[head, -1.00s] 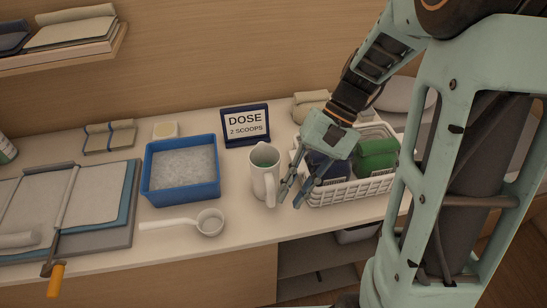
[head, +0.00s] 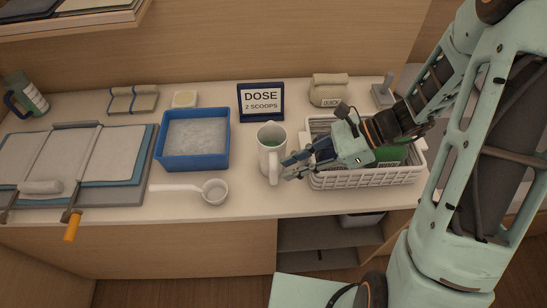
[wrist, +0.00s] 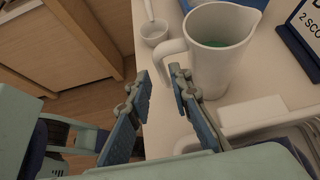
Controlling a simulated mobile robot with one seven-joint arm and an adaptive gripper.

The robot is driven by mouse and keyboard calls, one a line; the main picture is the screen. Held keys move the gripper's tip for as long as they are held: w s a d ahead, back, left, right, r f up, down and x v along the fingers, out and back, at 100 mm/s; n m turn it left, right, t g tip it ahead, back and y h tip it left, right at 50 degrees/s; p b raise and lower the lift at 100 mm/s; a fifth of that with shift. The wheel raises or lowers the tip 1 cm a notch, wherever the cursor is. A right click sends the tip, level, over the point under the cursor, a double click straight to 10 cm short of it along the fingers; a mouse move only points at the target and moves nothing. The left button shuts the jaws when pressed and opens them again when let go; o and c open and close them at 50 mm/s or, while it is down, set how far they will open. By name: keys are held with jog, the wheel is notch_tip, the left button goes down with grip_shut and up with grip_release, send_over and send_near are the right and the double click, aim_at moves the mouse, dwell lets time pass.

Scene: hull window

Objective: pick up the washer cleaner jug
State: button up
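A white jug (head: 268,150) with green liquid inside stands upright on the counter, between the blue tub and the white basket. The wrist view shows the jug (wrist: 222,62) with its handle (wrist: 159,58) facing the fingers. My gripper (head: 287,171) is at the jug's right side, close to the handle. In the wrist view my gripper (wrist: 161,76) is open, with the handle just beyond the gap between the fingertips. I cannot tell whether a finger touches the jug. No label reading washer cleaner is legible.
The white basket (head: 365,180) lies under my gripper. A blue tub (head: 162,146) of white powder, a scoop (head: 214,191) and a dose sign (head: 261,115) surround the jug. A labelled bottle with a dark handle (head: 14,105) stands far left. The counter's front edge is near.

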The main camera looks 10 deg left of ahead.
aim_at(274, 184)
jog(key=shift+p+x, duration=0.5)
jog(key=shift+x, duration=2.45)
jog(key=shift+d+f, duration=0.1)
grip_shut()
jog(key=shift+w, duration=0.1)
